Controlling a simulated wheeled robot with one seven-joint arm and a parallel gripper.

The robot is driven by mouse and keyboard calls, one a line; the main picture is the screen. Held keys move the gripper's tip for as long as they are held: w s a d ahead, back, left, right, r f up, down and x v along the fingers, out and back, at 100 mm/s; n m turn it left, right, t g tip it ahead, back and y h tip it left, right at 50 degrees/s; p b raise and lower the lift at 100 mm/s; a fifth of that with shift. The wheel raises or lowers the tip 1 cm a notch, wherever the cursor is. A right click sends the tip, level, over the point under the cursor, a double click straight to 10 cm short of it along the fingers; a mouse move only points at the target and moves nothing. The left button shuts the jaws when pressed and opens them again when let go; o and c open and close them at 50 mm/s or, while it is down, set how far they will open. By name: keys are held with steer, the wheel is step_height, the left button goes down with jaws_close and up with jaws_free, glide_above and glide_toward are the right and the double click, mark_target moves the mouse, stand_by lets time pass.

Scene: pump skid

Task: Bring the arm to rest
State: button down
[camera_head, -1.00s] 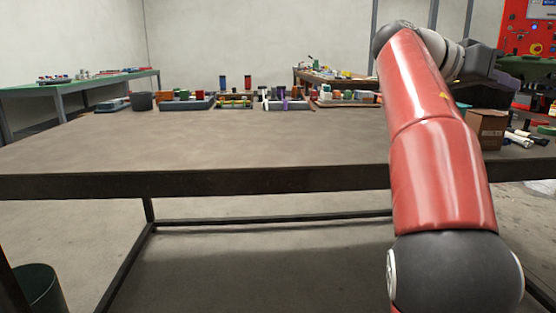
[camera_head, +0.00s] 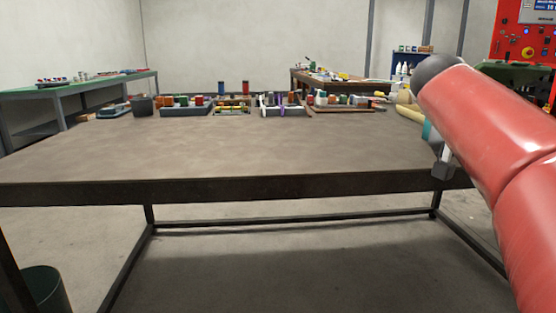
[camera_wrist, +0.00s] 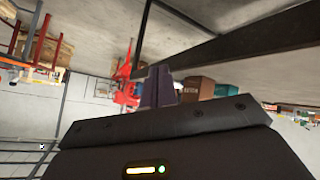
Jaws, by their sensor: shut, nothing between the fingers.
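My gripper (camera_wrist: 158,86) shows in the wrist view as two dark fingers side by side, closed together with nothing between them. In the head view my red arm (camera_head: 515,140) reaches in from the lower right, bent at a dark elbow. A small grey part hangs below that elbow at the table's right edge; I cannot tell if it is the gripper. The large brown worktable (camera_head: 230,150) fills the middle, with the arm at its right end.
Trays of small parts (camera_head: 187,106) line the table's back edge. A red control panel (camera_head: 526,42) stands at the far right. A bin (camera_head: 45,288) is at lower left. In the wrist view a brown box (camera_wrist: 199,88) shows beyond the fingers. The table's middle and front are clear.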

steer(key=s+a+f+n+t+y+p, duration=0.2)
steer(key=s+a+f+n+y+p, duration=0.3)
steer(key=s+a+f, duration=1.2)
steer(key=a+f+n+y, duration=0.3)
steer(key=a+y, duration=0.1)
steer(key=shift+s, duration=0.3)
